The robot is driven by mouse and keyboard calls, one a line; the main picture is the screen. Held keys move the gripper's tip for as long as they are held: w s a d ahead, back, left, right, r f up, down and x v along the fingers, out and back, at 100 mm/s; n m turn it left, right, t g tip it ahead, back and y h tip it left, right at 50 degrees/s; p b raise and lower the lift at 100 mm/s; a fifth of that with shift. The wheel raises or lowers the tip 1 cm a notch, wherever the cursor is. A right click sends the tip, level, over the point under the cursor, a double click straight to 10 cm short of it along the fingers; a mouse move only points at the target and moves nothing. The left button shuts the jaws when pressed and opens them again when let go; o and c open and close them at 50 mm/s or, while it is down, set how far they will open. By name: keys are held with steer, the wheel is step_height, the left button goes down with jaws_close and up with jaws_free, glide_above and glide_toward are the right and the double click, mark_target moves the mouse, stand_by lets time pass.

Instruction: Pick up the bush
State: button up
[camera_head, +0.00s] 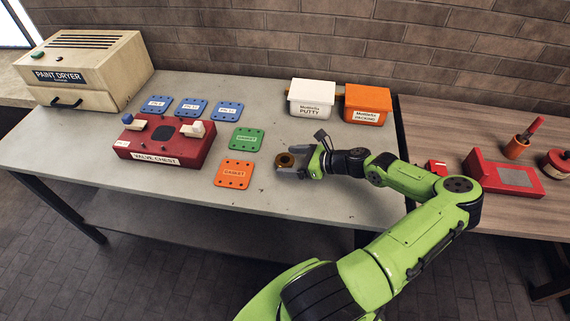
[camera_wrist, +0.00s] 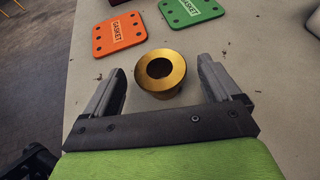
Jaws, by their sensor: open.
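The bush (camera_head: 285,160) is a short brass-coloured ring with a dark hole, standing on the grey table. In the wrist view the bush (camera_wrist: 161,73) is upright with its flanged top facing up. My gripper (camera_head: 282,166) is open and low over the table, coming from the right. In the wrist view my gripper (camera_wrist: 160,80) has one finger on each side of the bush, with a gap on both sides. The fingers do not appear to touch it.
An orange gasket plate (camera_head: 235,174) and a green one (camera_head: 246,139) lie left of the bush. Beyond them are a red valve chest (camera_head: 165,152) and blue plates (camera_head: 190,108). White (camera_head: 311,111) and orange (camera_head: 366,116) bins stand behind. The table front is clear.

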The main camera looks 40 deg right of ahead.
mark_target(280, 160)
steer(key=b+x, duration=0.1)
steer(key=x, duration=0.3)
steer(key=shift+w+a+f, duration=0.1)
steer(key=shift+w+f, duration=0.1)
steer(key=shift+w, duration=0.05)
steer(key=shift+c, duration=0.5)
steer(key=c, duration=1.2)
steer(key=shift+r, duration=0.15)
steer(key=shift+c, duration=0.4)
